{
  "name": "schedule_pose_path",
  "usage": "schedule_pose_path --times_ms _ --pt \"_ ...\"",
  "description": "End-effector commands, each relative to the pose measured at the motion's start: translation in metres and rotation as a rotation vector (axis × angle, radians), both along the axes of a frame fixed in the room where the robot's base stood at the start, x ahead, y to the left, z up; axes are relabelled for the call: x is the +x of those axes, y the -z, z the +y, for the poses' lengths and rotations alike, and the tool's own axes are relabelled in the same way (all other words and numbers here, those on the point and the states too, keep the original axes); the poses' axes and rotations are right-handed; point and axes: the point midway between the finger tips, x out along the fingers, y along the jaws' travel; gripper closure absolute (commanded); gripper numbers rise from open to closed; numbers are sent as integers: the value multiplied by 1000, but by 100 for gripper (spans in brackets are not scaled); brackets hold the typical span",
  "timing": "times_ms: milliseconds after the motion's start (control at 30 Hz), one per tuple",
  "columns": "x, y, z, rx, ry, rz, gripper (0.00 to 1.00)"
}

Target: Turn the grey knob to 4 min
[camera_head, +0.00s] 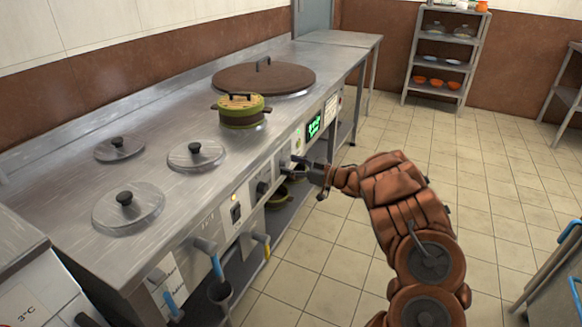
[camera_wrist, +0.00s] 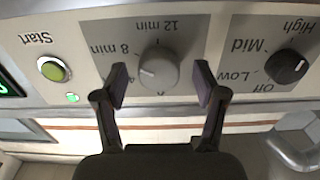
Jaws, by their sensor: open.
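The grey knob (camera_wrist: 159,69) sits on a grey panel plate in the wrist view, which shows the panel upside down. The 12 min label is above the knob; the 4 label is partly hidden by a finger. My gripper (camera_wrist: 161,84) is open, one finger on each side of the knob, with gaps between. In the head view my gripper (camera_head: 301,165) is at the stove's front panel and hides most of the knob.
A black knob (camera_wrist: 286,66) marked Off, Low, Mid and High is right of the grey knob. A green Start button (camera_wrist: 53,69) is to the left. A bar handle (camera_wrist: 297,152) shows lower right. A green pot (camera_head: 240,112) stands on the steel counter (camera_head: 70,205).

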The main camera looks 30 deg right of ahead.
Motion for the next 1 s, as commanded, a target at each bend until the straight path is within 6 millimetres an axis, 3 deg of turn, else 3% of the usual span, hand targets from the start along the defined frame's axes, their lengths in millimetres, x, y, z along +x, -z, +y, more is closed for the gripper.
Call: schedule_pose_path --times_ms 200,767,1000 --pt "0 0 0 -1 1 -1 29" --pt "0 0 0 -1 0 -1 88" --pt "0 0 2 -3 -3 -1 89"
